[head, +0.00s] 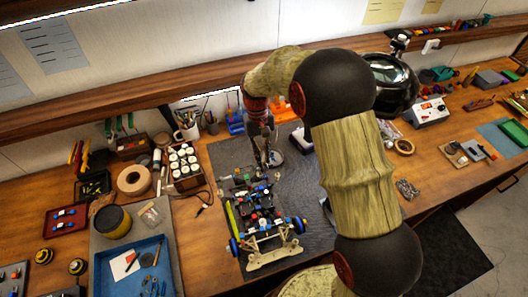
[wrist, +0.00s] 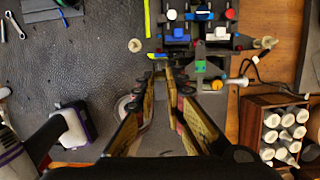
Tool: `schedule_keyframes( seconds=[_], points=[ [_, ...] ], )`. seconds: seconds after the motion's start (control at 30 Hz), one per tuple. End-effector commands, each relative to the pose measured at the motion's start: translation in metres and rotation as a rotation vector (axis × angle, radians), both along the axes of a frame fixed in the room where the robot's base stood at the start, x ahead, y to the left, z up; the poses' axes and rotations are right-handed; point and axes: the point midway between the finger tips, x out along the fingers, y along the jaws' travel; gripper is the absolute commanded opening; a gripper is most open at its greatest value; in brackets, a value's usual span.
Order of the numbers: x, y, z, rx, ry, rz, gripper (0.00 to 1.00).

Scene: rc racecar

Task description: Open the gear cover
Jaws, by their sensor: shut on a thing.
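The RC racecar (head: 262,215) sits on the dark mat, with blue wheels and a pale bumper plate at its near end. In the wrist view, its chassis (wrist: 200,35) shows at the top, with red, white and blue parts. My gripper (head: 270,160) reaches down at the car's far end. In the wrist view, the fingers of my gripper (wrist: 167,66) come close together on a small part at that end, beside a green piece (wrist: 200,67). The fingertips mostly hide this part, and I cannot tell the gear cover apart from the dark parts around it.
A blue tray (head: 133,270) stands left of the car on a grey mat. A rack of white-capped bottles (head: 184,165) stands left of my gripper; it also shows in the wrist view (wrist: 275,130). The dark mat (head: 300,190) has bare room right of the car.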

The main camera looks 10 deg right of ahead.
Motion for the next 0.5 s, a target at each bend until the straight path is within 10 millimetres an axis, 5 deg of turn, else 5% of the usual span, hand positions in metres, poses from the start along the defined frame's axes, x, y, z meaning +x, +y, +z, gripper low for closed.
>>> schedule_keyframes(
  seconds=[0.5],
  points=[
    [0.027, 0.005, 0.01, -0.066, 0.329, 0.0, 0.0]
  ],
)
